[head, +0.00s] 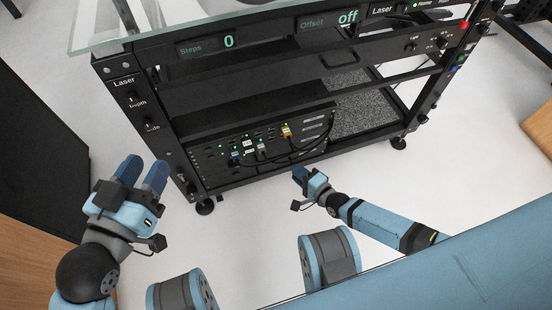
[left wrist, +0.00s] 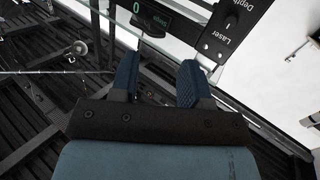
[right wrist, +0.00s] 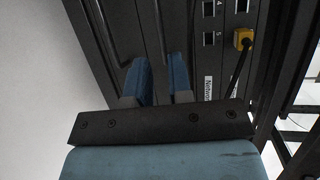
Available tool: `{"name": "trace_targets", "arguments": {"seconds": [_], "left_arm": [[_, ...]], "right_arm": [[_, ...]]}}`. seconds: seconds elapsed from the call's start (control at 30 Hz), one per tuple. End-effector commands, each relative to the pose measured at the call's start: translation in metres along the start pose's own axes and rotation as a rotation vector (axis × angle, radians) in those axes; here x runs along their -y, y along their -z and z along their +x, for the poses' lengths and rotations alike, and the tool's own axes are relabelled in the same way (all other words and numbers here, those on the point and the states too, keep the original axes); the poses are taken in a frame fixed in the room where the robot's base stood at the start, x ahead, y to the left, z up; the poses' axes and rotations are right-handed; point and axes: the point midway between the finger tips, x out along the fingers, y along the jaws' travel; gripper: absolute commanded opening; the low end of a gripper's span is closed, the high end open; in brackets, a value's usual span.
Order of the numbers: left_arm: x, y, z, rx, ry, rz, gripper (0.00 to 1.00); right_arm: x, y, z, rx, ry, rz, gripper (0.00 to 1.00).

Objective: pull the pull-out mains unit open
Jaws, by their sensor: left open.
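A black unit (head: 222,163) with a panel of sockets, green lights and plugged cables sits low in the rack in the head view. I cannot tell for certain which part is the pull-out mains unit. My right gripper (head: 300,174) is low in front of this panel. In the right wrist view its fingers (right wrist: 162,80) are a small gap apart before a dark panel with numbered ports; a thin dark bar runs down towards them, and any contact is unclear. My left gripper (head: 144,173) is open and empty, left of the rack, with fingers apart in the left wrist view (left wrist: 158,80).
The black rack frame (head: 180,178) stands on castors under a glass top (head: 95,40). A yellow plug (right wrist: 243,38) and cable are right of my right fingers. A dark cabinet (head: 45,150) stands at far left. White floor (head: 240,225) is clear in front.

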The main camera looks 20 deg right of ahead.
Motion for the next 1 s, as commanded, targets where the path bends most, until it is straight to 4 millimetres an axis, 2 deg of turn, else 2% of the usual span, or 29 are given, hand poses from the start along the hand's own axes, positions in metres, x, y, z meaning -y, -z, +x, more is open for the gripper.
{"name": "trace_targets", "arguments": {"seconds": [0.03,0.2,0.4,0.5,0.67,0.93,1.0], "left_arm": [[0.003,-0.004,0.002,-0.015,0.000,0.026,0.43],[0.010,-0.002,0.005,-0.063,0.005,0.114,0.43],[0.017,0.001,0.008,-0.111,0.010,0.205,0.43],[0.019,0.002,0.009,-0.127,0.014,0.235,0.43],[0.020,0.006,0.010,-0.147,0.015,0.257,0.43],[0.020,0.007,0.009,-0.147,0.013,0.268,0.43],[0.020,0.007,0.008,-0.146,0.012,0.269,0.43]], "right_arm": [[-0.004,0.001,0.014,-0.001,0.003,0.000,0.19],[-0.004,0.001,0.051,-0.001,0.003,-0.001,0.19],[-0.003,0.000,0.086,0.000,0.001,-0.002,0.19],[-0.002,0.001,0.097,0.000,0.000,-0.003,0.19],[-0.001,0.000,0.104,0.000,0.000,-0.002,0.19],[0.000,0.000,0.105,0.000,0.000,-0.003,0.19],[0.000,0.000,0.105,0.000,0.000,-0.003,0.03]]}}
